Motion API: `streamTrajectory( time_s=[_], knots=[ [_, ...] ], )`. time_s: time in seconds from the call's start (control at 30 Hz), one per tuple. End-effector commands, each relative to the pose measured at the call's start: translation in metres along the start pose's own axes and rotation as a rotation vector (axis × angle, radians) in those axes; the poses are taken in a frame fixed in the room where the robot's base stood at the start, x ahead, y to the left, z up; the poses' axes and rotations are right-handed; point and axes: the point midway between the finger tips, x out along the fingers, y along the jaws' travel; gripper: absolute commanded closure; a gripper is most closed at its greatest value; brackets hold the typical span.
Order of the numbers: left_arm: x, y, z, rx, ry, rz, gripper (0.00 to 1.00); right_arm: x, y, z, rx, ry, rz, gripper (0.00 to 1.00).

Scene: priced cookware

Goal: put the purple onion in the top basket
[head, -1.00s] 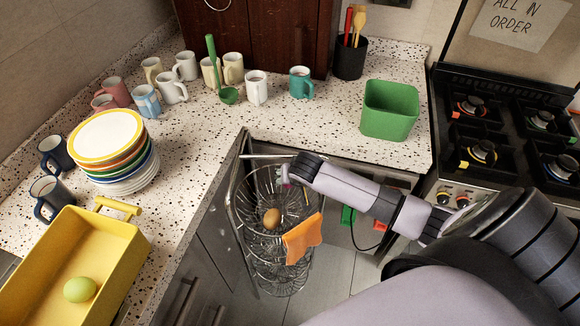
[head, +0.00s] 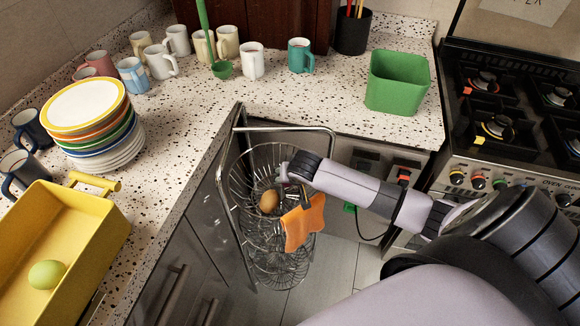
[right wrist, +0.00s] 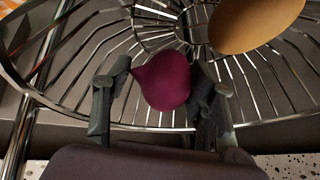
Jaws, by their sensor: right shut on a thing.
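The purple onion (right wrist: 163,82) sits between the two fingers of my right gripper (right wrist: 160,98) in the right wrist view. The fingers are shut on it, and the wire basket's bars show behind it. In the head view my right gripper (head: 282,176) is at the upper right part of the top basket (head: 240,180), by its rim. The onion is mostly hidden there by the gripper. Whether it touches the basket's wires I cannot tell. My left gripper is out of view.
A brown egg-shaped item (head: 269,201) lies in the top basket and also shows close by in the right wrist view (right wrist: 252,22). An orange cloth (head: 303,222) hangs at the basket's right side. Lower wire baskets (head: 280,268) are below. The counter (head: 290,105) edge is behind.

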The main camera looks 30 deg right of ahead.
Motion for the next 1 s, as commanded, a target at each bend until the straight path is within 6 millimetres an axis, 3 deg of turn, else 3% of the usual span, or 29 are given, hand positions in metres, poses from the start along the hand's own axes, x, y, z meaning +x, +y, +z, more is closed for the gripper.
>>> streamTrajectory(
  time_s=[0.2,0.23,0.3,0.57,0.77,1.0],
  knots=[
    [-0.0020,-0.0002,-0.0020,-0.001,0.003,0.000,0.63,-0.0007,-0.0003,-0.0010,0.000,0.001,-0.001,0.78],
    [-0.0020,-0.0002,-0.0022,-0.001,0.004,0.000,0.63,-0.0007,-0.0003,-0.0010,0.000,0.001,-0.001,0.47],
    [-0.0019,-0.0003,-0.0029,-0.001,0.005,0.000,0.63,-0.0006,-0.0003,-0.0009,0.000,0.001,-0.001,0.43],
    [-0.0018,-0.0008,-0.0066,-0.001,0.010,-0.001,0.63,-0.0006,-0.0003,-0.0009,0.000,0.001,-0.001,0.25],
    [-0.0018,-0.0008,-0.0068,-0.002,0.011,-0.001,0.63,-0.0005,-0.0002,-0.0008,0.000,0.001,0.000,0.25],
    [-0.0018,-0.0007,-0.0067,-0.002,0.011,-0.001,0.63,-0.0003,0.0003,-0.0005,0.000,0.000,0.001,0.10]
  ],
)
